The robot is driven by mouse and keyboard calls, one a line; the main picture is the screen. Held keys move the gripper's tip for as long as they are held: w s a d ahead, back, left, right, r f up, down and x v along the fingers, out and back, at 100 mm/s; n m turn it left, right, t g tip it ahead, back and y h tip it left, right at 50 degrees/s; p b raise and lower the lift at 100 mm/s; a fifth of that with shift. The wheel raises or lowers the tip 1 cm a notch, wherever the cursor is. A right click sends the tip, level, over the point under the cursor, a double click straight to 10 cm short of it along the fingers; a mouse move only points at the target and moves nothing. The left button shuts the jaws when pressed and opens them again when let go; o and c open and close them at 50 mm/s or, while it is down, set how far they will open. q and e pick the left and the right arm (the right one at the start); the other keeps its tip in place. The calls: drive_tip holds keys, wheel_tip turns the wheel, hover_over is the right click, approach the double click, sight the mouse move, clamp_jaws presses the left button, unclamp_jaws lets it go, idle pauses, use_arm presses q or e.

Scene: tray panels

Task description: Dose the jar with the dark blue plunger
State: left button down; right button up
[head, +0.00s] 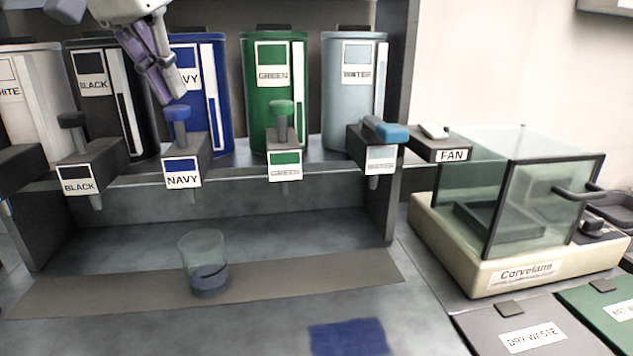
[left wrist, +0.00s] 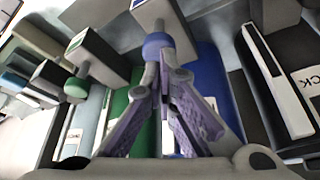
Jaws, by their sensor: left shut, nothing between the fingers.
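The dark blue plunger (head: 177,113) stands up on its stem above the block labelled NAVY (head: 183,173). My left gripper (head: 171,98) is shut and empty, its fingertips just above the plunger's cap in the head view. In the left wrist view the shut fingertips (left wrist: 164,68) are close to the blue cap (left wrist: 157,43); I cannot tell whether they touch it. The clear jar (head: 203,247) stands upright on the grey strip below the NAVY nozzle, with a dark blue layer at its bottom. My right gripper is not in view.
Black (head: 73,120), green (head: 281,108) and light blue (head: 386,130) handles flank the plunger, with canisters behind. A glass-sided Corvelane box (head: 500,190), a FAN switch (head: 436,131) and waste panels (head: 533,340) are at the right. A blue cloth-like patch (head: 348,338) lies in front.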

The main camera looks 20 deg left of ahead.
use_arm(q)
drive_tip(key=shift+d+f, duration=0.2)
drive_tip(key=shift+f, duration=1.05)
drive_tip(key=shift+r, duration=1.95)
drive_tip(key=shift+a, duration=0.1)
wheel_tip(320, 180, up, 6)
drive_tip(key=shift+f, duration=0.15)
